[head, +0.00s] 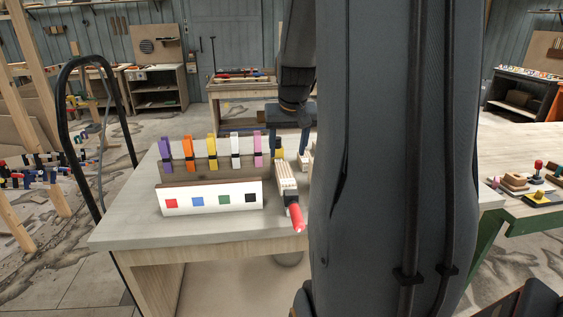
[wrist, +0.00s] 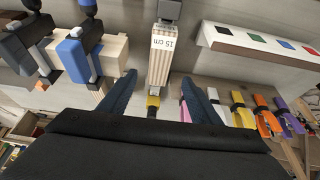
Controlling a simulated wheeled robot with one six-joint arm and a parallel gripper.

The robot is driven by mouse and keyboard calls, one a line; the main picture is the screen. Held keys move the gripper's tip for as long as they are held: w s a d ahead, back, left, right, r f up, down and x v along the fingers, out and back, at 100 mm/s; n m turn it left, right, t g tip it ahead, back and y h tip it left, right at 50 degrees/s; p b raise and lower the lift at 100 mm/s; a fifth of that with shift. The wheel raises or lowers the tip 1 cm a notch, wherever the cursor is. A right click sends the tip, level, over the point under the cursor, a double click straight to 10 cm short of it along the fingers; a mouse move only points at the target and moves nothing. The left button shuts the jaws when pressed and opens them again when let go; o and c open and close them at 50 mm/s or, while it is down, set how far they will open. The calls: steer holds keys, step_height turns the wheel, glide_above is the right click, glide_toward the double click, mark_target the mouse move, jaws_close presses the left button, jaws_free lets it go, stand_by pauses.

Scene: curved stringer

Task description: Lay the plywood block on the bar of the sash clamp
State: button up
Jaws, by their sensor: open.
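The plywood block (wrist: 160,65), with layered edges and a "15 cm" label, lies lengthwise along the sash clamp in the wrist view. It also shows in the head view (head: 285,174). The sash clamp (head: 295,216) has a red handle at its near end, with a dark jaw beside the block. A yellow part (wrist: 153,102) shows at the block's other end. The bar is mostly hidden under the block. My gripper (wrist: 160,77) is open, its two blue fingers on either side of the block's yellow end, with no clear contact. In the head view, my gripper (head: 289,148) is partly hidden.
A white holder with coloured squares (head: 212,198) stands left of the clamp, with several coloured clamps (head: 212,150) behind it. In the wrist view, a blue clamp (wrist: 72,60) and pale wooden pieces (wrist: 115,50) are close on the left. The grey bench top's front left (head: 130,232) is clear.

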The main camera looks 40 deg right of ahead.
steer(key=s+a+f+n+g, duration=0.1)
steer(key=s+a+f+n, duration=0.1)
steer(key=a, duration=0.8)
steer(key=s+a+f+n+y, duration=0.1)
steer(key=s+a+f, duration=0.4)
steer(key=a, duration=0.5)
steer(key=s+a+f+n+g+y, duration=0.1)
steer(key=s+a+f+n, duration=0.2)
steer(key=a, duration=0.7)
steer(key=shift+s+f+g, duration=0.3)
steer(key=shift+s+f, duration=0.3)
steer(key=shift+s, duration=0.5)
steer(key=shift+a, duration=0.1)
